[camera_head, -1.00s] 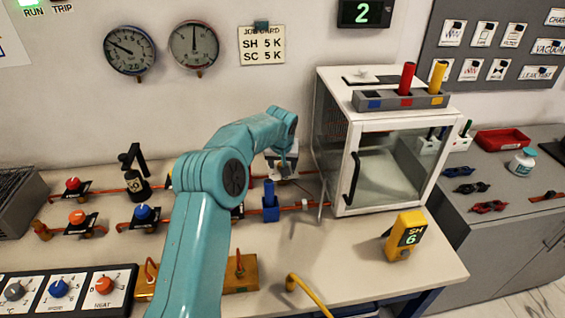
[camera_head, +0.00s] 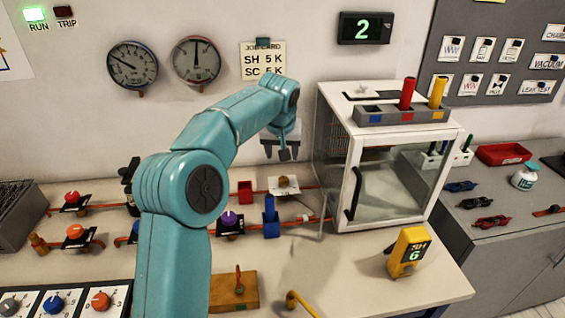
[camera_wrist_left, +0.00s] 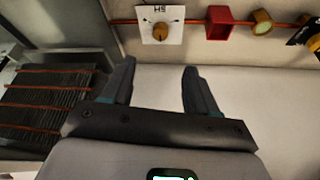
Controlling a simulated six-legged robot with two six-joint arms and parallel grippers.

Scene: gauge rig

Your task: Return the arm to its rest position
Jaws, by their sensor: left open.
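My left arm, teal, comes up from the bottom left in the head view. Its left gripper (camera_head: 283,143) hangs at the end, above the back of the bench and left of the white glass-fronted cabinet (camera_head: 385,185). In the left wrist view the two dark fingers (camera_wrist_left: 158,90) stand wide apart with nothing between them. Beyond them are a white plate with a yellow knob (camera_wrist_left: 160,31) and a red square fitting (camera_wrist_left: 219,23) on an orange pipe. My right gripper is in neither view.
A yellow handheld meter (camera_head: 407,252) stands on the bench (camera_head: 355,280) before the cabinet. A blue holder (camera_head: 271,217), a purple-knobbed valve (camera_head: 230,221) and a brass block (camera_head: 236,291) are near the arm. Red and yellow cylinders (camera_head: 407,93) stand in a rack on the cabinet.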

